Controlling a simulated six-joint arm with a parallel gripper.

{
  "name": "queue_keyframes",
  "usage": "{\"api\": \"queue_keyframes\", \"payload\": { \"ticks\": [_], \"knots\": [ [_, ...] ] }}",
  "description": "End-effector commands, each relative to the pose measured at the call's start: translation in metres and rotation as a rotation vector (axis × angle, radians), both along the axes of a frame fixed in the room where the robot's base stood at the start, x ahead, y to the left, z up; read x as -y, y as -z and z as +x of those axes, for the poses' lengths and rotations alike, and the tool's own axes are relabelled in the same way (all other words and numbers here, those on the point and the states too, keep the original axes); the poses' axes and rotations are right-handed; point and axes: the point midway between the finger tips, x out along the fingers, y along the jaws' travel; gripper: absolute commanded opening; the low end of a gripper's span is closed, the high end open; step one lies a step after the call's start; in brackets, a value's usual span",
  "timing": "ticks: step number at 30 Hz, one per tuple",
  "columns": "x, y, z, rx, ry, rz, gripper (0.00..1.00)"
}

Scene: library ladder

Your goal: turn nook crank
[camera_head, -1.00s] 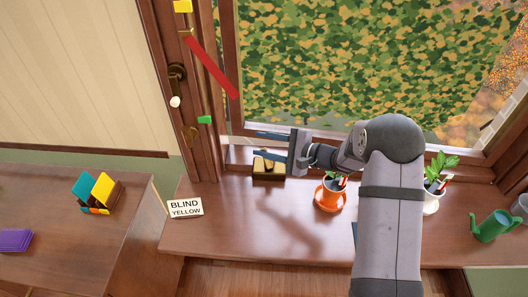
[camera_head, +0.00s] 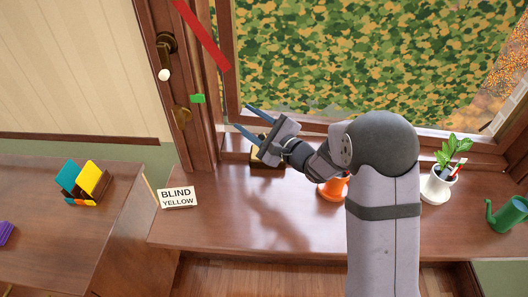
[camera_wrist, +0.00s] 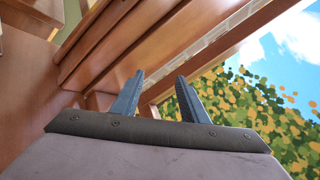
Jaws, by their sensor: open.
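A dark bronze crank (camera_head: 167,44) with a round white knob (camera_head: 164,75) is mounted on the brown wooden window post at the upper left. Its knob hangs at the lower end. My gripper (camera_head: 241,117) is open and empty, right of the crank and lower in the picture, with its fingers pointing up and left. It is clearly apart from the crank. In the wrist view, my gripper's two fingers (camera_wrist: 160,76) stand apart with nothing between them. The crank cannot be made out in the wrist view.
A green tag (camera_head: 198,98) and brass fitting (camera_head: 182,116) sit below the crank; a red strip (camera_head: 203,36) slants beside it. Below my gripper is a small box (camera_head: 265,161). The desk holds a BLIND YELLOW sign (camera_head: 177,197), an orange pot (camera_head: 332,190) and a white pot (camera_head: 437,187).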

Motion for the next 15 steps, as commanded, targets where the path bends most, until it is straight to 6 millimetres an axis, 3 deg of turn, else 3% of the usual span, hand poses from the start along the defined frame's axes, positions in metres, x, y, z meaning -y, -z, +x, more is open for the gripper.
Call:
{"api": "queue_keyframes", "payload": {
  "ticks": [1, 5, 14, 15],
  "knots": [
    [-0.004, 0.018, -0.003, -0.008, 0.045, 0.049, 0.40],
    [0.000, 0.028, -0.009, -0.037, 0.184, 0.173, 0.40],
    [0.032, 0.062, -0.032, -0.105, 0.453, 0.381, 0.40],
    [0.039, 0.074, -0.032, -0.128, 0.478, 0.385, 0.40]
  ]
}}
